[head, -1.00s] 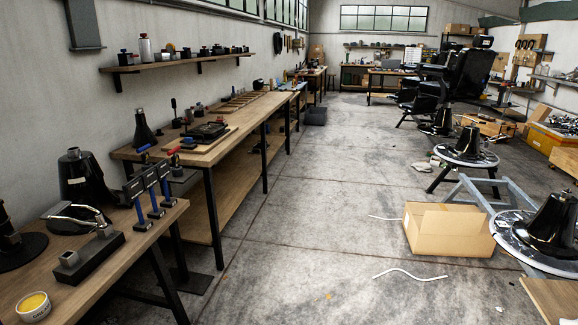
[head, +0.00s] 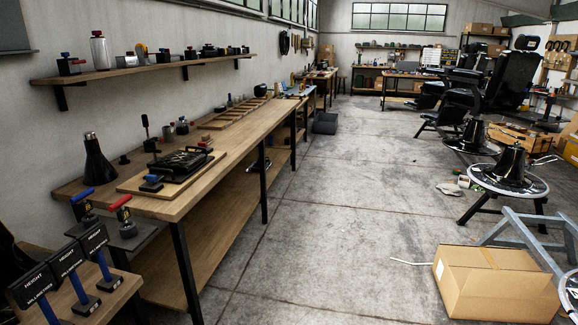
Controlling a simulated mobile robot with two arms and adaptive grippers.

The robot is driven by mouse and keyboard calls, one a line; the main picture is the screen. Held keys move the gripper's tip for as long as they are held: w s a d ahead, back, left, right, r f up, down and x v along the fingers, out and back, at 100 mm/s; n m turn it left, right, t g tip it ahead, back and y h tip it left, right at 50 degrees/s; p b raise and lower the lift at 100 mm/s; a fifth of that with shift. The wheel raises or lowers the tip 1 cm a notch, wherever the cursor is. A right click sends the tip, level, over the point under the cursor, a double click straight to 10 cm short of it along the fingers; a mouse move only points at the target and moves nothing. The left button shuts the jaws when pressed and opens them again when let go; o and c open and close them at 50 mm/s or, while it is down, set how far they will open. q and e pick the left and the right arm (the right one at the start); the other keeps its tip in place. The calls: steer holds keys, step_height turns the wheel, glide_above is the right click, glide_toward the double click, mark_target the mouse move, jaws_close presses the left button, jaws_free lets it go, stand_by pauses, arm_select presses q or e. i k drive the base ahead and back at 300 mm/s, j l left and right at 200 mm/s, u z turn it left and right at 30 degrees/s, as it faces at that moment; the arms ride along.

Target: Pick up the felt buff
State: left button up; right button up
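I cannot make out the felt buff for sure; several small items on the long wooden workbench (head: 243,137) and the wall shelf (head: 120,72) are too small to identify. On the bench, a flat black device (head: 182,161) sits on a wooden board. A black cone-shaped part (head: 97,162) stands to its left, near the wall. Small tools with blue and red handles (head: 120,203) stand at the bench's near end. Neither of my grippers is in view.
Black "HEIGHT" signs on blue-handled stands (head: 68,262) occupy the near-left bench. A closed-looking cardboard box (head: 490,288) lies on the floor at right. Round chair bases (head: 508,180) and a black barber chair (head: 505,85) stand behind it. The middle floor aisle (head: 330,220) is clear.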

mark_target(205, 138)
steer(key=i, duration=1.2)
steer(key=i+u, duration=0.1)
steer(key=i, duration=1.1)
steer(key=i+l, duration=0.2)
steer(key=i, duration=1)
